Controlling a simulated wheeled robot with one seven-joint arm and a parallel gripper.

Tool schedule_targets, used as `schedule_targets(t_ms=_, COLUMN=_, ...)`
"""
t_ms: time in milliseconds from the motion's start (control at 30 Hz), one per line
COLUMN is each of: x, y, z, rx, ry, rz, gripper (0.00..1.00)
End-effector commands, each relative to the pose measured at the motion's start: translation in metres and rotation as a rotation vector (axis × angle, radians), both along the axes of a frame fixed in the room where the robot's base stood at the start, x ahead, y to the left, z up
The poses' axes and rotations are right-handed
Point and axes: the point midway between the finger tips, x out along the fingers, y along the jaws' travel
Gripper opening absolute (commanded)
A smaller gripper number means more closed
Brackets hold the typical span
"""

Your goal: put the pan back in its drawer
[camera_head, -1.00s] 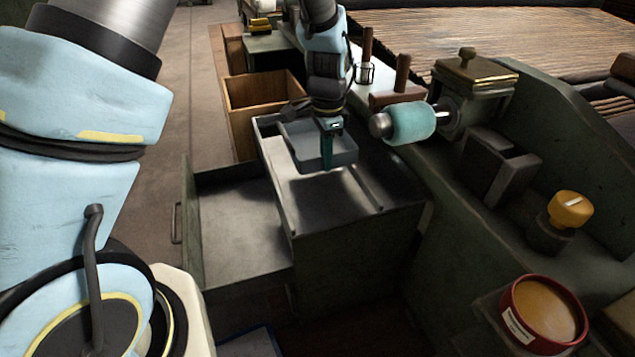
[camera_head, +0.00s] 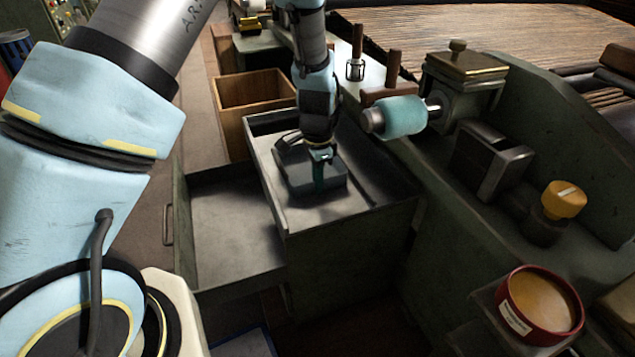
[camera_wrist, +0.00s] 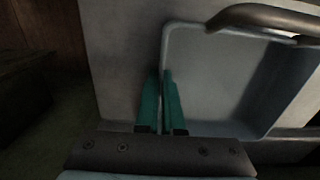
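The pan (camera_head: 300,180) is a shallow grey-blue rectangular tray with a dark curved handle, seen over it in the wrist view (camera_wrist: 265,17). It is level at the grey metal cabinet's top (camera_head: 365,185); I cannot tell whether it touches the surface or hovers just above. My gripper (camera_head: 319,180) points down at the pan's near side. In the wrist view, its green fingers (camera_wrist: 161,105) are closed around the pan's wall. The drawer (camera_head: 235,220) is pulled out to the left of the cabinet, lower than its top, and looks empty.
A wooden box (camera_head: 262,90) stands behind the cabinet. A teal roller (camera_head: 402,117) juts out to the right of my arm, beside a dark machine frame. A yellow knob (camera_head: 564,199) and a red round tin (camera_head: 540,305) are further right.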

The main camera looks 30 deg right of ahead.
Motion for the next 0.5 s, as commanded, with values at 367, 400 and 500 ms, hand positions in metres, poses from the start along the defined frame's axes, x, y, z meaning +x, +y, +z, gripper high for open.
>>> schedule_targets(t_ms=367, x=0.0, y=0.0002, z=0.0, rx=0.0, ry=0.0, rz=0.001, gripper=0.35)
schedule_targets(t_ms=400, x=0.0, y=0.0002, z=0.0, rx=0.0, ry=0.0, rz=0.001, gripper=0.35)
schedule_targets(t_ms=500, x=0.0, y=0.0001, z=0.0007, rx=0.0, ry=0.0, rz=0.0, gripper=0.35)
